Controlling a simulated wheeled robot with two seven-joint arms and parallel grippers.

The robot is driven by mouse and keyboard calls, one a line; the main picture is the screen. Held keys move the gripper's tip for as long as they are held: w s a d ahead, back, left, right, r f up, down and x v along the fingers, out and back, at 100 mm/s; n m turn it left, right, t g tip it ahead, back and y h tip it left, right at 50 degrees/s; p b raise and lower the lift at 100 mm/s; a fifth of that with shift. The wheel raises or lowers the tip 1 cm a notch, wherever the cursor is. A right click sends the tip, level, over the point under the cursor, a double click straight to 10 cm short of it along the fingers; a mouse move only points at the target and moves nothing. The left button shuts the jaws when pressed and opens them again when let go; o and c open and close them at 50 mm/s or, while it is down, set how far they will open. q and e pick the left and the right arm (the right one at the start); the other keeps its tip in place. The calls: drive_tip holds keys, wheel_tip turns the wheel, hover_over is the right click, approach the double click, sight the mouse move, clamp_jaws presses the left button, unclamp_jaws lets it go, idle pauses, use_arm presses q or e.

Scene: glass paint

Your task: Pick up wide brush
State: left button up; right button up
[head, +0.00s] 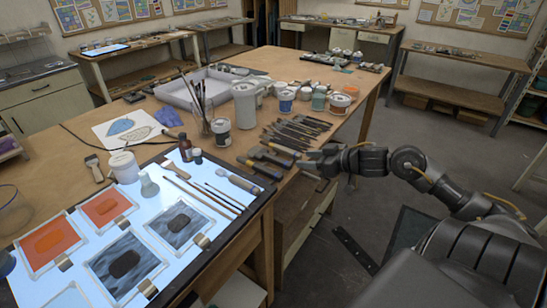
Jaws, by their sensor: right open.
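My right gripper (312,165) is open at the right edge of the wooden worktable, with its arm coming in from the right. Its fingers are beside a row of dark-handled tools and brushes (297,132) and some yellow-handled tools (272,158). I cannot tell whether a tool lies between the fingers. A short, broad tool that looks like a wide brush (95,168) lies far to the left, beside the light panel. Long thin brushes (205,187) lie on the lit panel. Which of these is the wide brush is not certain. My left gripper is not in view.
A glowing light panel (190,262) with orange and grey glass pieces fills the front left. Jars, a white pitcher (245,103), a glass of upright brushes (201,112) and a grey tray (190,88) stand behind. Open floor (425,140) lies right of the table.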

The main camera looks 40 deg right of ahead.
sight(278, 159)
drive_tip(key=x, duration=0.4)
drive_tip(key=shift+w+a+r, duration=0.15)
drive_tip(key=shift+w+a, duration=0.1)
drive_tip(key=shift+w, duration=0.05)
drive_tip(key=shift+w+f, duration=0.4)
drive_tip(key=shift+w, duration=0.2)
drive_tip(key=shift+w+a+f, duration=0.15)
drive_tip(key=shift+w+a, duration=0.05)
drive_tip(key=shift+w, duration=0.05)
drive_tip(key=shift+w+a+p, duration=0.25)
drive_tip(key=shift+w+p, duration=0.1)
drive_tip(key=shift+p, duration=0.1)
drive_tip(key=p+x, duration=0.1)
drive_tip(key=x, duration=0.3)
drive_tip(key=shift+f, duration=0.3)
clamp_jaws()
